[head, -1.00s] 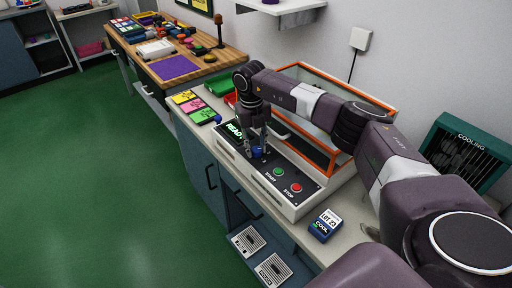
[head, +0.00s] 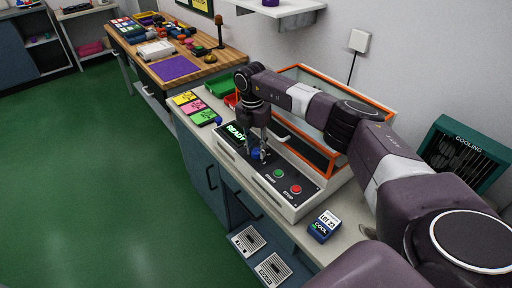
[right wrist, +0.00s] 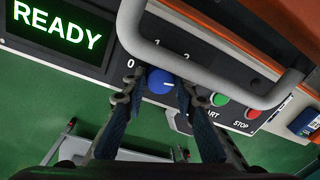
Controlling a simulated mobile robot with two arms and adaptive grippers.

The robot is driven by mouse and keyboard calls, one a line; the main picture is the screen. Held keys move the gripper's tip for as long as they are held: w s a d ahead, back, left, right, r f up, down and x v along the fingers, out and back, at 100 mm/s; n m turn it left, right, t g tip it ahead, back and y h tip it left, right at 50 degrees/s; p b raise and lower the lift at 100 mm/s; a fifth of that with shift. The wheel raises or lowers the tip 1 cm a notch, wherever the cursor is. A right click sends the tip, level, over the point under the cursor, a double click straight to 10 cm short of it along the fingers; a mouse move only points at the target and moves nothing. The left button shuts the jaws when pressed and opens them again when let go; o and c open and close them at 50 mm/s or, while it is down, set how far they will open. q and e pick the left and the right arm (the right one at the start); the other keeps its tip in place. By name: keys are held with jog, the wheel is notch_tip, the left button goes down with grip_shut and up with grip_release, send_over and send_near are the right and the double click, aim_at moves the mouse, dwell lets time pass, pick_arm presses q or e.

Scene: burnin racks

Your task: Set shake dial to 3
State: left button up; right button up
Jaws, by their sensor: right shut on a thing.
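The blue shake dial (head: 256,154) sits on the black front panel of the shaker box (head: 292,212). In the right wrist view the blue dial (right wrist: 160,81) shows a short white mark toward its right side. The numbers 0, 1 and 2 are visible around it; a 3 is not readable, and a finger covers part of that side. My right gripper (head: 260,148) points down at the panel. Its fingers (right wrist: 156,92) stand on both sides of the dial, shut on it. The display (right wrist: 60,25) reads READY in green. My left gripper is not in view.
A grey handle (right wrist: 215,85) of the orange-framed lid arches close over the dial. A green START button (head: 278,174) and red STOP button (head: 295,189) lie beside it. A blue LOT 23 box (head: 324,226) stands on the counter. Coloured cards (head: 186,97) lie beyond the shaker.

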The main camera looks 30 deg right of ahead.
aim_at(254, 149)
jog(key=shift+w+r+m, duration=0.1)
jog(key=shift+m, duration=1)
jog(key=shift+d+p, duration=0.1)
jog(key=shift+p, duration=0.2)
jog(key=o, duration=1.2)
jog(key=shift+c, duration=0.2)
notch_tip(254, 149, up, 12)
jog(key=shift+w, duration=0.35)
